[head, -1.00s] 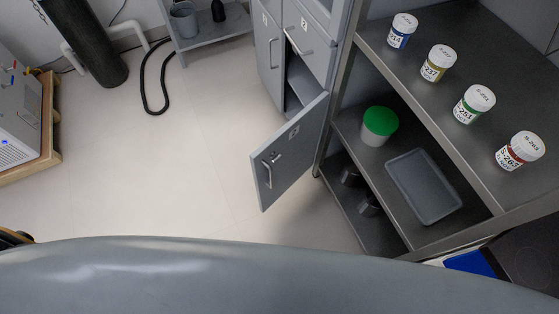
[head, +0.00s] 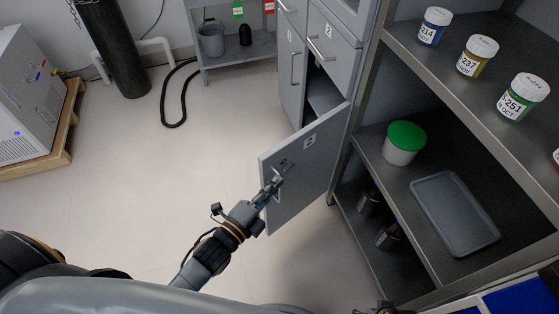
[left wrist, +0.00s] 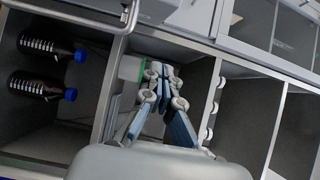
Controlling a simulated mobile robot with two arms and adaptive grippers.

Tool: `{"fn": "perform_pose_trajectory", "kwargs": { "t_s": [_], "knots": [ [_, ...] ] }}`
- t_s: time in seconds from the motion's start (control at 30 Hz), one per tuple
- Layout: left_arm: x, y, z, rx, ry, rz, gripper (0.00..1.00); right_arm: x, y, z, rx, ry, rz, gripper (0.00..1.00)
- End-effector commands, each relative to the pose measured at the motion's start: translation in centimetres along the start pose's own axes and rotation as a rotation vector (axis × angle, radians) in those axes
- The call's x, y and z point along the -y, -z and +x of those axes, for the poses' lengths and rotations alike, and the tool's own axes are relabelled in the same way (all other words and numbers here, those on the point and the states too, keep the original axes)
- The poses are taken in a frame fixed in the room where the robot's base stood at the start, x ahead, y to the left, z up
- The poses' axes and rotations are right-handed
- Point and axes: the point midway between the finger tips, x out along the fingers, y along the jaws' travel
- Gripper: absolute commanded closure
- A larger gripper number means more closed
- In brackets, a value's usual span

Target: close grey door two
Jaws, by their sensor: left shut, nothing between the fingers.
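The grey door (head: 308,182) of the lower cabinet stands open, swung out from the cabinet front toward me. It carries a small label and a metal handle near its free edge. My left gripper (head: 271,184) is at the free edge side of the door, over the handle, and partly hides it. I cannot tell whether it touches the door. In the left wrist view the gripper's fingers (left wrist: 161,76) are together with nothing between them.
A metal shelf rack (head: 437,165) stands right of the door, with a green-lidded tub (head: 404,144), a grey tray (head: 455,213) and labelled jars. Dark bottles (left wrist: 47,87) show in the left wrist view. The floor (head: 215,135) left of the door is clear.

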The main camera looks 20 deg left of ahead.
Motion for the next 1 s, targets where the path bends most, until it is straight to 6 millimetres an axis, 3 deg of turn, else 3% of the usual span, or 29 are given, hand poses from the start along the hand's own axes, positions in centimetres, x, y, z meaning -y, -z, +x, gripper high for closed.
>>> {"fn": "perform_pose_trajectory", "kwargs": {
  "t_s": [0.3, 0.4, 0.6, 1.0],
  "knots": [
    [-0.1, 0.0, 7.0, 0.000, 0.002, -0.001, 1.00, -0.1, 1.3, -2.2, -0.016, -0.002, 0.003, 0.23],
    [-0.2, -1.9, 7.0, 0.000, -0.003, 0.003, 1.00, -0.2, 1.5, -2.7, -0.016, -0.003, 0.003, 0.23],
    [-0.2, -3.6, 7.4, 0.000, -0.003, -0.001, 1.00, -0.2, 1.8, -3.3, -0.021, -0.003, 0.004, 0.23],
    [-0.1, -3.9, 7.4, 0.001, -0.003, -0.002, 1.00, -0.2, 1.8, -3.5, -0.020, -0.003, 0.004, 0.23]
  ]
}}
